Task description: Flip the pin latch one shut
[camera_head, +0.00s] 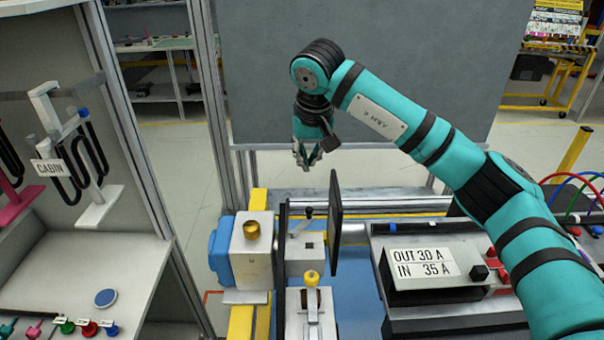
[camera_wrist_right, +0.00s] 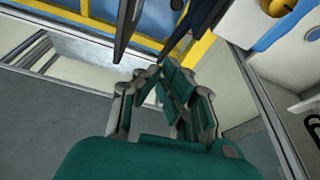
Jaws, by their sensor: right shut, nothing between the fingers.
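Two small latch-like parts stand on the module in the head view, and I cannot tell which is pin latch one. One is a grey block with a pin and lever (camera_head: 306,222), beside an upright black plate (camera_head: 335,222). The other, nearer, is a grey lever with a yellow knob (camera_head: 312,278). My right gripper (camera_head: 306,162) is above and behind both, pointing down, shut and empty, touching neither. Its fingers (camera_wrist_right: 162,78) also show in the wrist view, with dark plate edges beyond them. My left gripper is not in view.
A white-grey block with a brass knob (camera_head: 251,229) and a blue part stands left of the latches. A box labelled OUT 30 A, IN 35 A (camera_head: 420,262) lies to the right, under my right arm. A shelf with a CABIN hook (camera_head: 48,168) is at left.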

